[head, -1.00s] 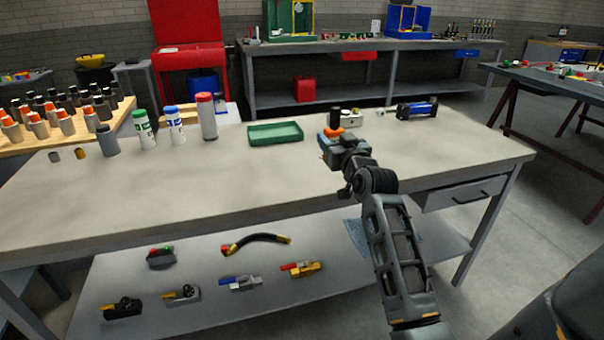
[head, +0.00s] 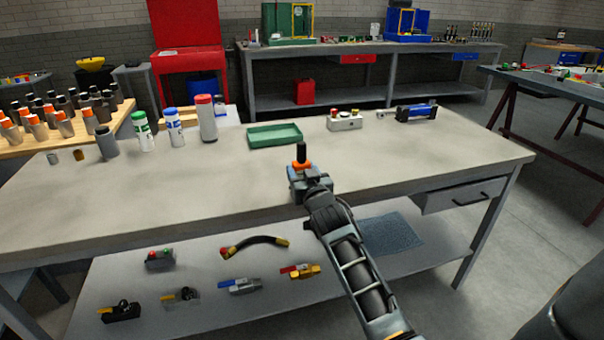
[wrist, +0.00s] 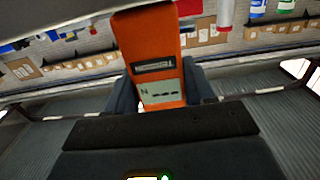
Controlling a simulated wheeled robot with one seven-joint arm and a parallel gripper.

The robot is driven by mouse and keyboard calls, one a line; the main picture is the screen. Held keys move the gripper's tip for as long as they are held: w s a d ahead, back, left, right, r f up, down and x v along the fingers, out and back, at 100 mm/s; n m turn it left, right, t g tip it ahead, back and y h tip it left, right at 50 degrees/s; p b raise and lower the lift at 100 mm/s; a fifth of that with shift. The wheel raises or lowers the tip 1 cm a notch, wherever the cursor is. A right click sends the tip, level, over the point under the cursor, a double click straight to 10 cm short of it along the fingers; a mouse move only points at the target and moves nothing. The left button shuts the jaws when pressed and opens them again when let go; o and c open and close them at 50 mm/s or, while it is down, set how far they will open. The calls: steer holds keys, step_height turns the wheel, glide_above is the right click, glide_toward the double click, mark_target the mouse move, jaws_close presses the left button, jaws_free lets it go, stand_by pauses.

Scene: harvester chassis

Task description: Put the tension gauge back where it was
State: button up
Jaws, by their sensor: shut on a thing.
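The tension gauge (wrist: 158,60) is orange with a small grey display marked N and a dark label strip. It fills the upper middle of the wrist view, between the fingers of my gripper (wrist: 160,85). In the head view the gauge (head: 302,165) shows as an orange part with a black upright end. My gripper (head: 303,178) is shut on it, over the front part of the grey workbench (head: 200,200). The gauge's lower part is hidden by the gripper. I cannot tell its height above the bench.
A green tray (head: 275,135), a white button box (head: 345,121) and a blue-and-grey cylinder device (head: 414,112) stand at the bench's back. Several tools lie on the lower shelf (head: 200,280). The bench middle is clear.

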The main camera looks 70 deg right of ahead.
steer(key=shift+f, duration=0.1)
steer(key=o, duration=1.4)
steer(key=shift+b+v, duration=1.25)
steer(key=shift+v, duration=4.8)
